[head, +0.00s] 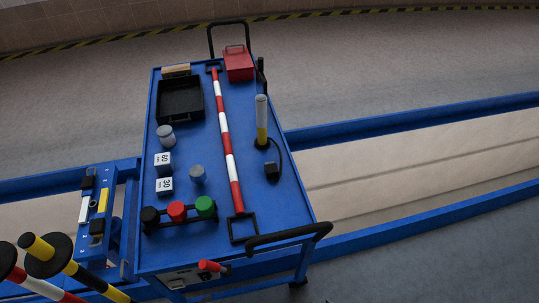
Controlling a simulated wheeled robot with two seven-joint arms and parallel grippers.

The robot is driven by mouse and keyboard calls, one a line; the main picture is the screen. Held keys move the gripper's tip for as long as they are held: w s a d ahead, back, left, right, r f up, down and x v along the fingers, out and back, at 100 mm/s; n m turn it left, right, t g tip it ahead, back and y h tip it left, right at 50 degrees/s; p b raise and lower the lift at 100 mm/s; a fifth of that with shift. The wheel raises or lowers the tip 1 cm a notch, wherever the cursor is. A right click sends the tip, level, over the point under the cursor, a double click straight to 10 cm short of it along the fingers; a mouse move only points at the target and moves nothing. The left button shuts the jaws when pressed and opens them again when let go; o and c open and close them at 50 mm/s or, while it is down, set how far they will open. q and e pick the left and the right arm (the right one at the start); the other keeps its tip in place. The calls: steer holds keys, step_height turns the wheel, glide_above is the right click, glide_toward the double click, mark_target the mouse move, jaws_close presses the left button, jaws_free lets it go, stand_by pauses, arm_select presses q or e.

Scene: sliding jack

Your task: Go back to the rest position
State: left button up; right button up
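Neither of my grippers nor my arms shows in the head view. A blue cart (206,235) stands in the middle. On its top lie a red-and-white striped bar (223,128), a black tray (180,113) and a red box (239,63). Two small blocks marked 60 (163,163) and 30 (165,187) sit near its left edge. A holder with black, red and green round tops (177,211) is at the near left. A white-and-yellow post (261,120) stands upright on the right side.
Striped posts, one yellow and black (88,281), one red and white (38,286), rise at the lower left. A blue stand (92,248) is left of the cart. Blue rails (420,118) run behind it. A black handle (290,236) juts from the cart's near end. Floor at lower right is clear.

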arm_select(q)
step_height(320, 180, down, 12)
steer(key=s+d+t+b, duration=0.1)
steer(key=s+b, duration=0.1)
steer(key=b, duration=0.2)
steer(key=shift+s+h, duration=0.3)
steer(key=shift+s, duration=0.05)
arm_select(e)
step_height(320, 180, down, 12)
steer(key=s+a+t, duration=0.1)
steer(key=s, duration=0.1)
steer(key=shift+s+y, duration=0.3)
steer(key=shift+s, duration=0.05)
